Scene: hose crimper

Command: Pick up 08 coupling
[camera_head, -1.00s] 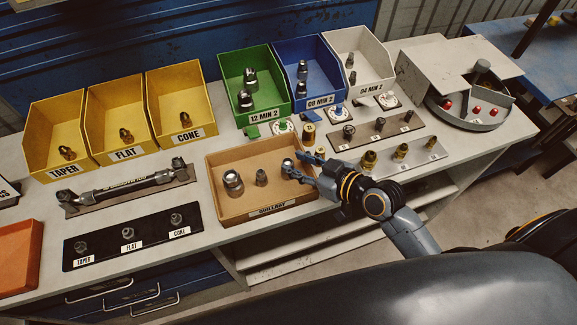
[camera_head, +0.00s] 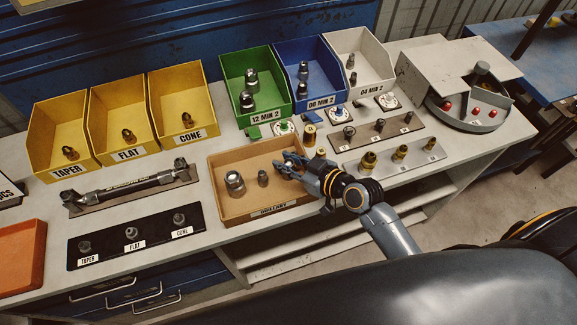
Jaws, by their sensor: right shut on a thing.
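My right gripper (camera_head: 283,166) reaches in from the right over the right part of the brown cardboard tray (camera_head: 225,215). It is shut on a metal coupling, which its fingers mostly hide. I cannot tell whether that coupling still touches the tray floor. A large steel coupling (camera_head: 235,183) and a small one (camera_head: 263,178) stand in the tray, left of the gripper. The blue 08 MIN 2 bin (camera_head: 322,101) stands behind, with metal fittings (camera_head: 302,72) in it. My left gripper is not in view.
Green (camera_head: 271,110) and white (camera_head: 372,85) bins flank the blue one. Brass fittings (camera_head: 309,135) and small racks (camera_head: 395,158) stand close to the right of the tray. Yellow bins (camera_head: 187,138) and a black fitting strip (camera_head: 107,240) are at left.

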